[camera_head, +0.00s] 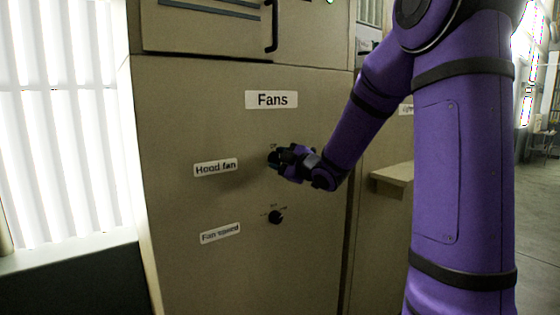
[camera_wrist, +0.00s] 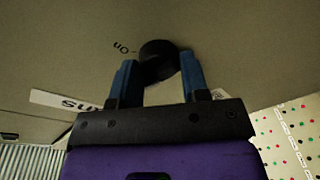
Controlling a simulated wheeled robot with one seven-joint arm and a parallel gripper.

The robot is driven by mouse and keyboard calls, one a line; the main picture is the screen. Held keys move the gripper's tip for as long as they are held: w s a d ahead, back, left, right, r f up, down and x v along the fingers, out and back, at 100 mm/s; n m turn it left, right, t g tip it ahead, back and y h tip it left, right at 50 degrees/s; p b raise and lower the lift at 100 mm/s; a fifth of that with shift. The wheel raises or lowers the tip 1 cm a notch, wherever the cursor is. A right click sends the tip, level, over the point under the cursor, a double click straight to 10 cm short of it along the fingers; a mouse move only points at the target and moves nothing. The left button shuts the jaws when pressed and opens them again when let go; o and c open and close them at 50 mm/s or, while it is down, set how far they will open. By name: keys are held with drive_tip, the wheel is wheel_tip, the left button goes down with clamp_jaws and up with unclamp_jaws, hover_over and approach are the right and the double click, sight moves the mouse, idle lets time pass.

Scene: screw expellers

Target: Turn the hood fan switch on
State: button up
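The hood fan switch is a black knob (camera_wrist: 158,56) on the beige cabinet panel. In the wrist view the knob sits between the two blue fingers of my gripper (camera_wrist: 161,68), which appear to touch it on both sides. A small "on" mark, seen upside down, is left of the knob there; another mark to the right is partly hidden by a finger. In the head view my gripper (camera_head: 276,160) reaches the panel from the right, just right of the "Hood fan" label (camera_head: 216,167), and covers most of the knob. The knob's exact angle is hard to tell.
A second black knob (camera_head: 276,217) sits below, right of the "Fan speed" label (camera_head: 220,233). The "Fans" label (camera_head: 271,100) is above. A drawer with a black handle (camera_head: 271,26) is at the top. A small ledge (camera_head: 392,173) sticks out at the right.

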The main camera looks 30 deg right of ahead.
drive_tip(key=shift+m, duration=0.3)
drive_tip(key=m, duration=0.6)
drive_tip(key=m+t, duration=0.1)
drive_tip(key=m, duration=0.4)
drive_tip(key=shift+m+h, duration=0.4)
drive_tip(key=shift+d+f+m+t, duration=0.1)
drive_tip(key=shift+m+t, duration=0.2)
drive_tip(key=o, duration=0.9)
drive_tip(key=s+d+f, duration=0.1)
drive_tip(key=s, duration=0.9)
drive_tip(key=shift+s, duration=0.35)
drive_tip(key=shift+f, duration=0.1)
